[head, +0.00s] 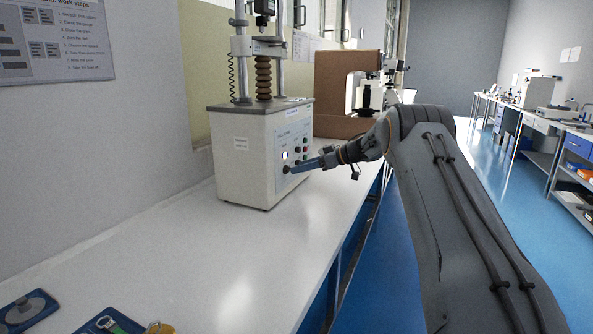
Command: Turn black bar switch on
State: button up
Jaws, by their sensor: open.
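A pale tester cabinet (238,165) stands on the white bench, with its control panel facing right toward my arm. My gripper (293,168) reaches in from the right, its blue-grey fingers at the lower part of the panel. A small dark shape (286,170) at the fingertips looks like the black bar switch. It is too small to tell its position, or whether the fingers touch it. The gripper is open; the gap between its fingers is hard to see from this side. A small white lit spot (284,156) and several coloured buttons (303,155) sit just above.
Blue plates (27,308) with small parts lie at the front left. The bench front is mostly clear. Blue floor (400,240) is open to the right, with more benches beyond.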

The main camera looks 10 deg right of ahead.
jog(key=shift+v, duration=2.15)
notch_tip(320, 180, up, 6)
jog(key=w+a+m+t+h+p, duration=0.1)
jog(key=a+m+t+h, duration=0.1)
jog(key=m+t, duration=0.15)
jog(key=s+d+m+t+h+p, duration=0.1)
jog(key=s+d+m+t+h, duration=0.1)
jog(key=s+m+h, duration=0.35)
jog(key=s+a+f+g+h+p, duration=0.1)
jog(key=s+f+g, duration=0.3)
jog(key=s, duration=1.3)
jog(key=s+a+f+m+g+h+p, duration=0.1)
jog(key=s+a+f+g, duration=0.2)
jog(key=s, duration=1.5)
jog(key=s+a+f+g+h+p, duration=0.1)
jog(key=s+f+g, duration=0.5)
jog(key=s, duration=1.2)
jog(key=shift+a+m, duration=0.3)
jog(key=shift+a, duration=0.45)
